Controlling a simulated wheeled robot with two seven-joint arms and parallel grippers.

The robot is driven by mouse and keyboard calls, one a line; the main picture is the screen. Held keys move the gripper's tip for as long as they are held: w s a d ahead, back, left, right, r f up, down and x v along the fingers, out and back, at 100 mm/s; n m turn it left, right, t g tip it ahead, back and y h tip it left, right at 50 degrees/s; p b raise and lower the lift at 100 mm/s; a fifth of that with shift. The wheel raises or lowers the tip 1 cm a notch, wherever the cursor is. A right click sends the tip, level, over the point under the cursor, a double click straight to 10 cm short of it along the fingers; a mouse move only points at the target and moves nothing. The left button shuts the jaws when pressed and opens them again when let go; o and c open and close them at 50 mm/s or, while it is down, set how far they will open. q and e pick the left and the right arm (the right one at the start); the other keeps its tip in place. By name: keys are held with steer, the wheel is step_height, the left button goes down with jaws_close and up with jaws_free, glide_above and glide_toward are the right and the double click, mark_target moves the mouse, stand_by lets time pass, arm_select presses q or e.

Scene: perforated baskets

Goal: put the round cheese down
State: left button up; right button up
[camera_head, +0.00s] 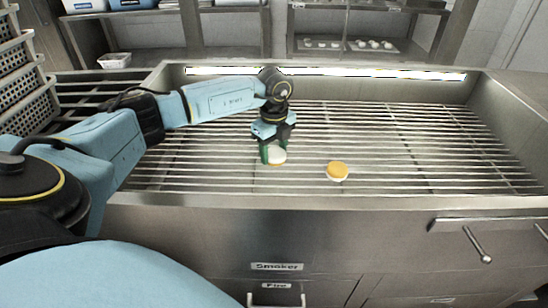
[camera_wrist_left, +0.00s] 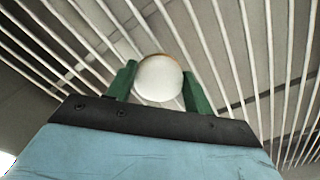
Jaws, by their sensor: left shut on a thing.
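My left gripper (camera_head: 273,157) is over the metal rack (camera_head: 420,150) of the smoker, its green fingers on either side of a round white cheese (camera_head: 277,154). In the left wrist view the cheese (camera_wrist_left: 159,79) sits between the two fingertips of the gripper (camera_wrist_left: 157,88), with the rack bars behind it. A thin orange-brown edge shows at its far side. The gripper is shut on the cheese. I cannot tell whether the cheese touches the bars. A second round piece, orange on top with a pale side (camera_head: 337,171), lies on the rack to the right. My right gripper is not in view.
Raised metal walls frame the rack at the back and right. Most of the rack on the right is clear. Perforated baskets (camera_head: 27,85) are stacked at the far left. A shelf with several white items (camera_head: 345,45) stands behind.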

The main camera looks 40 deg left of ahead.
mark_target(274, 151)
arm_select(q)
steer(key=shift+f, duration=1.05)
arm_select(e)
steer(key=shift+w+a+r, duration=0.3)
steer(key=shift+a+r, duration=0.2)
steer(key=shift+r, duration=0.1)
arm_select(q)
steer(key=shift+f, duration=0.1)
steer(key=o, duration=1)
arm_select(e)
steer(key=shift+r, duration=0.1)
arm_select(q)
steer(key=shift+r, duration=0.55)
step_height(274, 151, up, 11)
steer(key=p, duration=0.3)
steer(key=shift+r, duration=0.1)
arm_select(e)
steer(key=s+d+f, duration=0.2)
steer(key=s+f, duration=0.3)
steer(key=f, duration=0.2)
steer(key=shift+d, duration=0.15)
